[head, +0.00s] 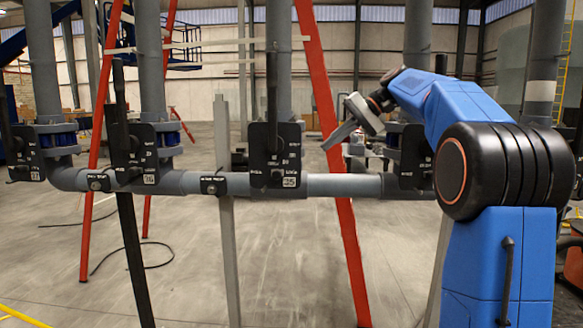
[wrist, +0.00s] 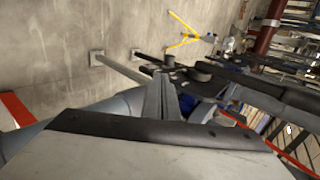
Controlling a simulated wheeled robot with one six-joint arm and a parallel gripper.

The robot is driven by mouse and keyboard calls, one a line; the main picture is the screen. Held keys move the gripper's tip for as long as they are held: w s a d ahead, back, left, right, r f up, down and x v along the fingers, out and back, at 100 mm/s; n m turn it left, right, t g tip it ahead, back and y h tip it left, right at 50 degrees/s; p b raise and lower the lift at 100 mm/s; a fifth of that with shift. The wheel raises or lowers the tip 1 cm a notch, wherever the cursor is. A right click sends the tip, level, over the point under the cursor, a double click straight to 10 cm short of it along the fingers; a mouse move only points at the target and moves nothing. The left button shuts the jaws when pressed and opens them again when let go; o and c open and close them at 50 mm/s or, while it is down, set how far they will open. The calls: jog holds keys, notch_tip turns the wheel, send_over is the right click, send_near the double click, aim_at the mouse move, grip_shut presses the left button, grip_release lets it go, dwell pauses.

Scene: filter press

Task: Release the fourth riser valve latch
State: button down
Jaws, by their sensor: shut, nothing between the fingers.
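Several grey risers carry black valve plates along a horizontal grey pipe. Counted from the left, the fourth valve plate (head: 407,165) is at the right, partly hidden behind my blue arm. Its latch cannot be made out. My gripper (head: 331,143) is left of and in front of that plate, tilted down to the left. In the wrist view my gripper (wrist: 160,92) has its fingers together and empty. Dark valve hardware and a blue part (wrist: 207,100) show just beyond the fingers, to the right. Whether the fingers touch anything there I cannot tell.
The third valve plate (head: 276,155) with an upright black lever stands left of my gripper. The second plate (head: 135,157) and first plate (head: 22,153) are further left. Red slanted posts (head: 346,220) stand behind the pipe (head: 340,186). The concrete floor beyond is mostly open.

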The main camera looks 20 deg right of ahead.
send_near(277, 170)
jog(key=f, duration=0.1)
jog(key=a+f, duration=0.1)
jog(key=f, duration=0.3)
jog(key=shift+w+a, duration=0.2)
jog(key=shift+w, duration=0.15)
jog(key=shift+w+a+f, duration=0.15)
jog(key=shift+a, duration=0.25)
jog(key=shift+w+a+f, duration=0.1)
jog(key=shift+w+a, duration=0.05)
jog(key=shift+a, duration=0.2)
jog(key=shift+a, duration=0.1)
jog(key=shift+w+a, duration=0.25)
jog(key=shift+a, duration=0.5)
jog(key=shift+w+a, duration=0.25)
jog(key=shift+a, duration=0.5)
